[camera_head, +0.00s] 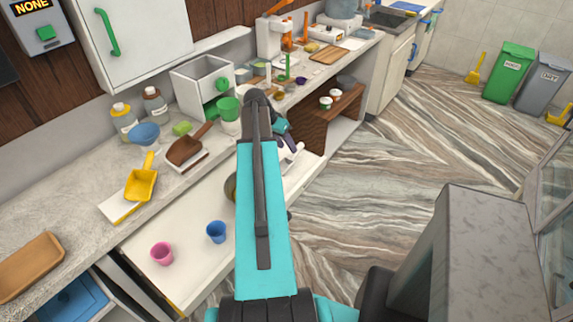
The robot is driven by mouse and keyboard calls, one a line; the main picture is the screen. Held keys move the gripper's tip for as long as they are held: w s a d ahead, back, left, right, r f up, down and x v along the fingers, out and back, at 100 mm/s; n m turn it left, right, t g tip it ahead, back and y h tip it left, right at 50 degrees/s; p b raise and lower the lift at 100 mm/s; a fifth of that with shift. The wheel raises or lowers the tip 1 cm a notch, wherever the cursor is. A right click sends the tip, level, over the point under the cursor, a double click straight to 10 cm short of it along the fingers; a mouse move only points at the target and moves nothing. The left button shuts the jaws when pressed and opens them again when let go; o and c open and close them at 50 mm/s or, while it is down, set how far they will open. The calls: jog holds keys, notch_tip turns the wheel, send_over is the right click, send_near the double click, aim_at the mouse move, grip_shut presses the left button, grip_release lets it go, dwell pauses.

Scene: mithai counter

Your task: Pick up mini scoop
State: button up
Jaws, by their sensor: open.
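A yellow scoop (141,184) with its handle pointing up and away rests on a white and yellow board on the counter at left. A brown scoop (186,149) lies on another pale board farther back. I cannot tell which of them is the mini scoop. My teal arm crosses the middle of the view and hides part of the open drawer and counter. My gripper (287,134) shows small and partly hidden beyond the arm, over the counter's front edge, to the right of both scoops and apart from them. It is open, with nothing seen in it.
An open white drawer holds a pink cup (161,253) and a blue cup (216,232). A wooden tray (30,266) lies at far left.

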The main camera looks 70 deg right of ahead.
aim_at(292, 157)
jog(key=shift+f, duration=0.1)
dwell(0.3)
jog(key=shift+s+p+x, duration=0.15)
jog(key=shift+p+x, duration=0.4)
jog(key=shift+x, duration=0.15)
jog(key=shift+s+p+x, duration=0.15)
jog(key=shift+p+x, duration=0.4)
jog(key=shift+x, duration=0.15)
jog(key=shift+p+x, duration=0.3)
jog(key=shift+x, duration=0.75)
jog(key=shift+c, duration=0.5)
grip_shut()
